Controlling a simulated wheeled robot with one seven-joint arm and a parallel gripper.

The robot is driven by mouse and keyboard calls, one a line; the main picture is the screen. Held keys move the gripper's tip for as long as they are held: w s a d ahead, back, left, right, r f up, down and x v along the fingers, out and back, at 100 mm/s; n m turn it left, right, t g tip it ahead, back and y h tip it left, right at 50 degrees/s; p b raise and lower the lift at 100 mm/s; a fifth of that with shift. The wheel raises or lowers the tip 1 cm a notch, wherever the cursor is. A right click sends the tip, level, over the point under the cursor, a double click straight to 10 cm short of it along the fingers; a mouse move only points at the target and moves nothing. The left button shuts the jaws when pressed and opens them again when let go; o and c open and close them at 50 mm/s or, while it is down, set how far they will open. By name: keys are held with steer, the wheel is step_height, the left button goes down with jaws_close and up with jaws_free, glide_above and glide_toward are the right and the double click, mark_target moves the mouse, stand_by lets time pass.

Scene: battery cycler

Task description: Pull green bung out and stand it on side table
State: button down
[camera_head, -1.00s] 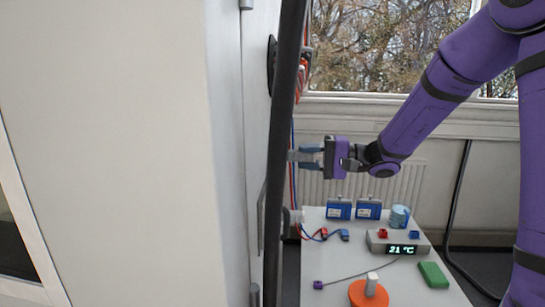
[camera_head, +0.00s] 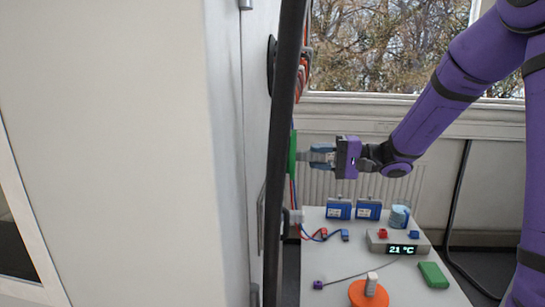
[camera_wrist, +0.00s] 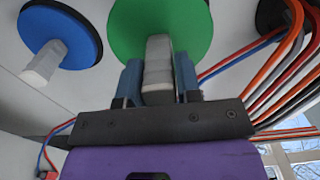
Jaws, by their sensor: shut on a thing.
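The green bung shows edge-on as a green disc (camera_head: 292,153) just right of a dark upright bar in the head view. In the wrist view its round green face (camera_wrist: 190,22) and pale handle (camera_wrist: 158,70) are close up. My gripper (camera_head: 312,155) is shut on that handle, with one blue finger on each side (camera_wrist: 158,82). The back of the bung is hidden, so I cannot tell whether it is fully clear of its hole. The side table (camera_head: 325,270) is the pale surface below my gripper.
An orange bung (camera_head: 363,296) stands on the table, handle up. Blue boxes (camera_head: 339,209), a display unit (camera_head: 385,246), a green block (camera_head: 433,275), a roll (camera_head: 398,216) and leads crowd it. The wrist view shows a blue bung (camera_wrist: 88,30) and several cables (camera_wrist: 285,72) beside the green one.

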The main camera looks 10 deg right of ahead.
steer(key=shift+v, duration=1.35)
steer(key=shift+r, duration=0.1)
